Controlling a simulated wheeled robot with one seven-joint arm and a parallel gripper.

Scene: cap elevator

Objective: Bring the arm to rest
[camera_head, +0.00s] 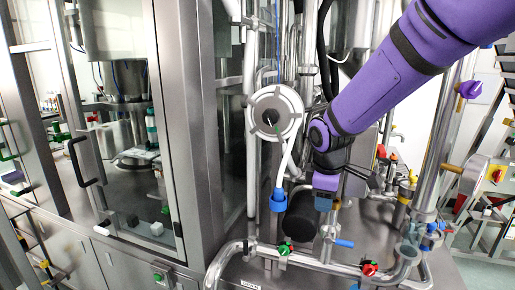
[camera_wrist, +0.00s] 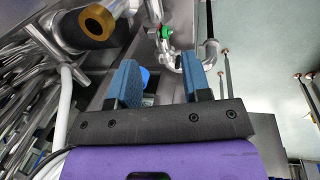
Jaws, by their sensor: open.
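My purple arm enters from the top right of the head view and reaches down to the middle. My gripper (camera_head: 324,202) hangs at its end, pointing down among the steel pipes. In the wrist view my gripper (camera_wrist: 163,72) shows two blue fingers standing well apart. It is open, and nothing is held between the fingers. A blue thing lies beyond the left finger, partly hidden by it. The head view does not show clearly whether the gripper touches any pipe.
A glass-doored steel cabinet (camera_head: 180,130) stands on the left. A round white-grey flange (camera_head: 275,112) and a blue-ended hose (camera_head: 278,200) are left of my gripper. A vertical steel pipe (camera_head: 437,150) stands right.

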